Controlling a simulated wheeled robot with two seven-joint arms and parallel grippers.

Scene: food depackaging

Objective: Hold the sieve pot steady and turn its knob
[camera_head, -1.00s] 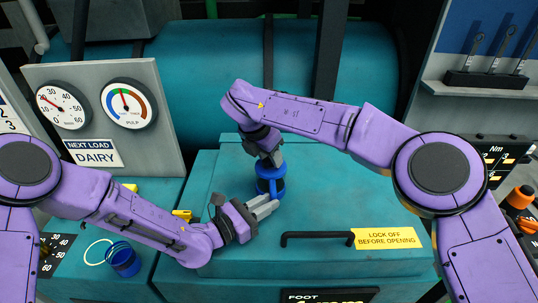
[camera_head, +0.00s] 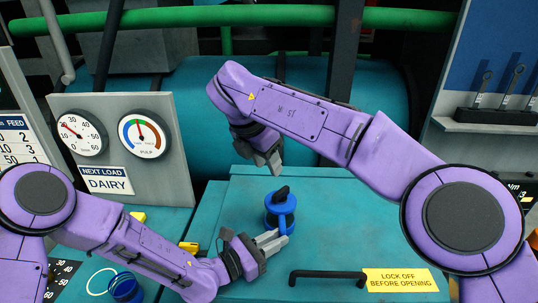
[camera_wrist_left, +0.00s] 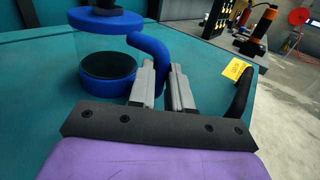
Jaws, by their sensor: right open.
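The sieve pot (camera_head: 272,221) stands upright on the teal cabinet top, with blue rings, a clear-looking body and a blue side handle. Its black knob (camera_head: 281,194) sits uncovered on the lid. In the left wrist view the pot (camera_wrist_left: 106,66) is at upper left and its blue handle (camera_wrist_left: 150,50) curves down between my fingers. My left gripper (camera_head: 272,242) is shut on that handle; the fingers (camera_wrist_left: 164,88) lie on either side of it. My right gripper (camera_head: 272,162) is open and empty, above and behind the knob, clear of it.
A black bar handle (camera_head: 328,274) and a yellow lock-off sign (camera_head: 400,280) are on the cabinet right of the pot. A gauge panel (camera_head: 120,150) stands at left. A blue cup (camera_head: 125,287) is at lower left. The cabinet top behind the pot is clear.

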